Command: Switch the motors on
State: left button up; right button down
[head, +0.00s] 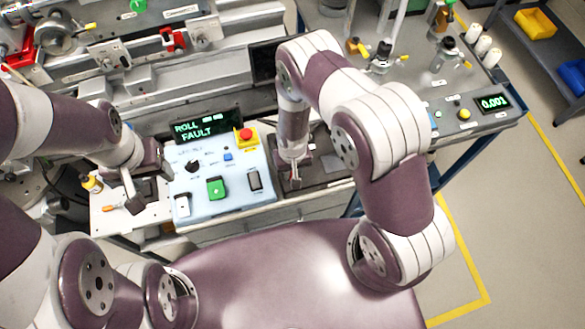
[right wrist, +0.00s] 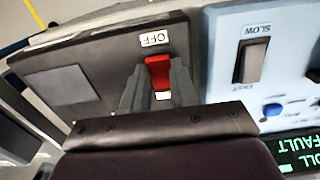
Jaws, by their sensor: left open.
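In the head view my right gripper (head: 292,182) points down over the dark panel (head: 325,171) and the switch is hidden there. My left gripper (head: 130,198) is open and empty, left of the light-blue control panel (head: 240,194).
Another display (head: 493,102) reads 0.001. Rail-mounted hardware lines the back.

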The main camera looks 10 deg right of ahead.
jog(key=shift+w+f+g+b, duration=0.25)
jog(key=shift+w+g+b, duration=0.1)
jog(key=shift+g+b, duration=0.45)
jog(key=shift+b, duration=0.4)
jog(key=shift+r+g, duration=0.25)
jog(key=shift+g, duration=0.05)
jog(key=shift+r, duration=0.1)
jog(key=c, duration=0.9)
grip_release()
